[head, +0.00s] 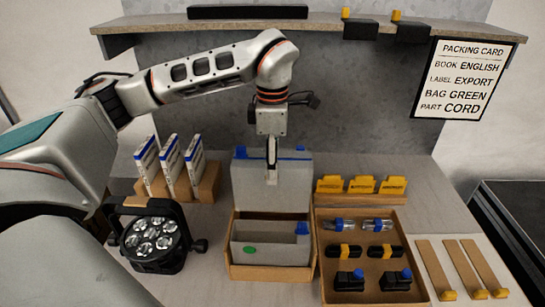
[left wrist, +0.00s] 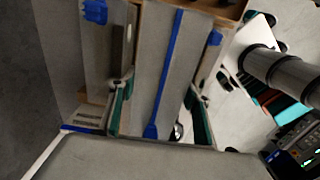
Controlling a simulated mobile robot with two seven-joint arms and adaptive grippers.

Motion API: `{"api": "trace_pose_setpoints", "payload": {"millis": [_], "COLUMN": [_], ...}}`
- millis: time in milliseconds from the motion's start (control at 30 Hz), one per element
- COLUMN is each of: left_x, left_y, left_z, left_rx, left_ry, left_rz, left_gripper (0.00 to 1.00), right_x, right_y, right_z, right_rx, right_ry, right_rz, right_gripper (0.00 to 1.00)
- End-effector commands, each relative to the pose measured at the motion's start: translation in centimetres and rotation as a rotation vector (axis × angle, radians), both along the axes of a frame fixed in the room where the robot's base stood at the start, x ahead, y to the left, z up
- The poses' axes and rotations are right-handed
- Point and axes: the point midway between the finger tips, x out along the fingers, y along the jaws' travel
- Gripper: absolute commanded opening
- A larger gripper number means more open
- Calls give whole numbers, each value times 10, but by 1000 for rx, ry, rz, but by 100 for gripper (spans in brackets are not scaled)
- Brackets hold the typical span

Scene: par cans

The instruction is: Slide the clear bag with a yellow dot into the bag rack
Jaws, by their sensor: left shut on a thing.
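My left gripper (head: 271,180) points down and is shut on a grey, see-through bag (head: 293,185) with a blue strip along its top. The bag stands upright behind and above the cardboard bag rack (head: 271,272); whether its lower edge is inside the rack is hidden. No yellow dot shows on it. A bag with a green dot (head: 250,250) and a blue tab sits in the front of the rack. In the left wrist view, my green-padded fingers (left wrist: 160,112) have grey sheets with blue strips between and beyond them. My right gripper is out of view.
A par can (head: 153,240) stands left of the rack, with booklets in a holder (head: 178,180) behind it. A parts tray (head: 368,255) adjoins the rack's right. Tan strips (head: 460,268) lie farther right. A shelf (head: 310,20) spans above; a packing card (head: 468,78) hangs right.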

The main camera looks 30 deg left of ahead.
Motion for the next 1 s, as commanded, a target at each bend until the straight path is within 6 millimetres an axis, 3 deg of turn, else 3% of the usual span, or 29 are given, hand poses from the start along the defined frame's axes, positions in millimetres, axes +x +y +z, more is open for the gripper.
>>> {"api": "trace_pose_setpoints", "payload": {"millis": [1000], "left_x": [0], "left_y": [0], "left_z": [-66], "left_rx": [-1], "left_ry": [1], "left_rz": [-1], "left_gripper": [29], "right_x": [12], "right_y": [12], "right_z": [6], "right_rx": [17], "right_ry": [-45], "right_rz": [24], "right_gripper": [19]}}
